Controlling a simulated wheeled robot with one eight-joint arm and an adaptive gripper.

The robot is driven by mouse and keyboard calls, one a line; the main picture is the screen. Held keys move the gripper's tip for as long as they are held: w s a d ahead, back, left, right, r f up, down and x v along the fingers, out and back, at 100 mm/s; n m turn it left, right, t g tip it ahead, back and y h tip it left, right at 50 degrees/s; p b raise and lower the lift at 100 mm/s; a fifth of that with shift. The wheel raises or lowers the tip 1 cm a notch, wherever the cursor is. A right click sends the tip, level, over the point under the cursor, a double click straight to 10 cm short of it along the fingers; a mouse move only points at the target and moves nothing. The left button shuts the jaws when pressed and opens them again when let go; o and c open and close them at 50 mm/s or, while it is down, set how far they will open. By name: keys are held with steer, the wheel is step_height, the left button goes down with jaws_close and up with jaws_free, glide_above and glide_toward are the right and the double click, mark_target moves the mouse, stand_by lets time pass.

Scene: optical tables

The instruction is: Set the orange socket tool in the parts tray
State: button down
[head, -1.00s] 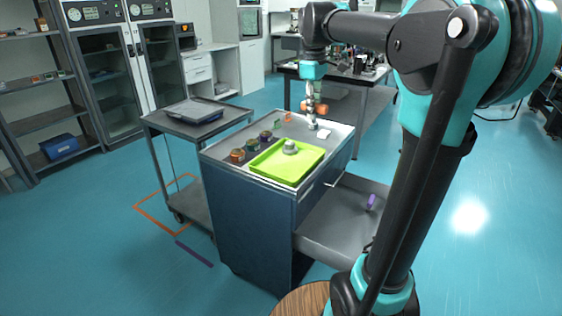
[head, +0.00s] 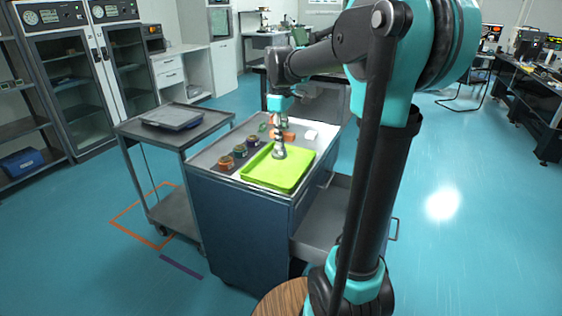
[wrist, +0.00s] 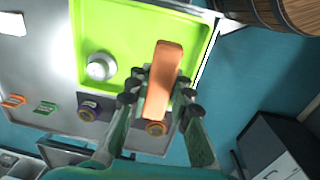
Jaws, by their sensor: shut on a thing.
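The orange socket tool (wrist: 164,78) is a plain orange block in the wrist view. My gripper (wrist: 160,91) is shut on it, with one finger on each side. The parts tray is taken to be the lime-green tray (wrist: 126,25), also in the head view (head: 262,180) on the cabinet top. In the wrist view the tool overlaps the tray's floor and near rim; its height above them is unclear. A pale grey round piece (wrist: 101,66) stands in the tray, left of the tool. In the head view my gripper (head: 280,128) is around the tray's far side.
A row of small coloured holders stands beside the tray, including an orange-brown one (head: 226,163) and a purple one (wrist: 88,109). A white block (head: 311,134) lies beyond the tray. A grey cart (head: 190,118) stands left of the cabinet. Most of the tray's floor is bare.

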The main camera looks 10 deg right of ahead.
step_height(320, 180, down, 10)
steer(key=shift+r, duration=0.25)
steer(key=shift+f, duration=0.1)
steer(key=c, duration=1.4)
jaws_free()
steer(key=shift+o, duration=0.2)
steer(key=r, duration=1.2)
steer(key=shift+s+a, duration=0.15)
steer(key=shift+s, duration=0.15)
steer(key=s+d+f+m, duration=0.1)
steer(key=s+f, duration=0.2)
steer(key=s+f+m+t, duration=0.1)
steer(key=s+f+m, duration=0.1)
steer(key=s+f, duration=0.1)
steer(key=s+d+f+m, duration=0.1)
steer(key=s+f, duration=0.1)
steer(key=f, duration=0.2)
steer(key=shift+s+d+f+m+t, duration=0.3)
steer(key=shift+s+d+f+m, duration=0.05)
steer(key=shift+s+m, duration=0.05)
steer(key=s+d+f+m+t, duration=0.1)
steer(key=s+f+m+t, duration=0.1)
steer(key=s+f+m, duration=0.4)
steer(key=s+f, duration=0.5)
steer(key=s, duration=0.1)
steer(key=shift+s+d+f, duration=0.4)
